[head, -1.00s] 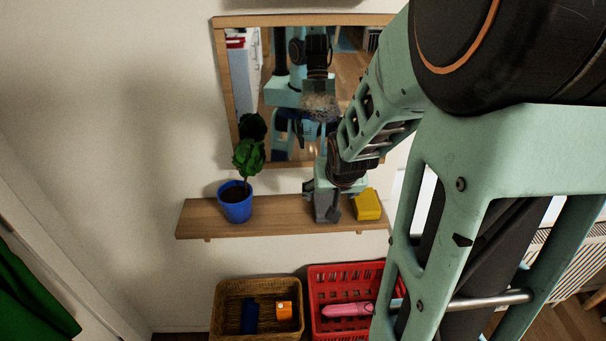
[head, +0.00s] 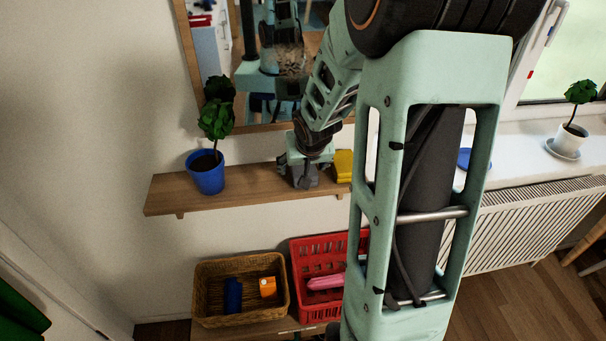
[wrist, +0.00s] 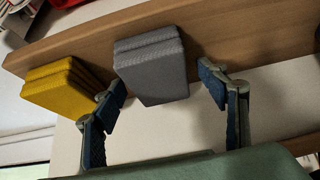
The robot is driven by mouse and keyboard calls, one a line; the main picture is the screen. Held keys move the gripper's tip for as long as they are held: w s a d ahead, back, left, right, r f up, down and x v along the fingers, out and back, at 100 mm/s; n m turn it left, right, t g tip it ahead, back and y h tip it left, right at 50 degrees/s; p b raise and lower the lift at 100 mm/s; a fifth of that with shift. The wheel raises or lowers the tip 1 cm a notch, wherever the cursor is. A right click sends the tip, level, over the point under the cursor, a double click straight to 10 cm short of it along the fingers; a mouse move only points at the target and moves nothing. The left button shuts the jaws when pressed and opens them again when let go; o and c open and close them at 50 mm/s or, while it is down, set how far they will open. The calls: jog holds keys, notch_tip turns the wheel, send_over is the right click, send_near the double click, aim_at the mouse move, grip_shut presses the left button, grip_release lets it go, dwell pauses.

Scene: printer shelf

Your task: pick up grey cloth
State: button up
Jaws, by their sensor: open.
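The grey cloth (wrist: 152,68) is a folded stack lying on the wooden shelf (wrist: 235,38), its near end sticking out past the shelf edge in the wrist view. My gripper (wrist: 162,86) is open, with one blue-padded finger on each side of the cloth's near end. The left finger is close to the cloth; a wider gap shows on the right. No firm contact is visible. In the head view my gripper (head: 303,172) is at the shelf, and the cloth is hard to tell apart from it.
A folded yellow cloth (wrist: 62,90) lies close left of the grey one. In the head view a blue potted plant (head: 207,174) stands on the shelf, a mirror (head: 187,50) hangs behind, and a wicker basket (head: 207,303) and red crate (head: 310,255) sit below.

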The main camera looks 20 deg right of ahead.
jog(key=c, duration=1.2)
jog(key=shift+r, duration=0.15)
jog(key=shift+c, duration=0.2)
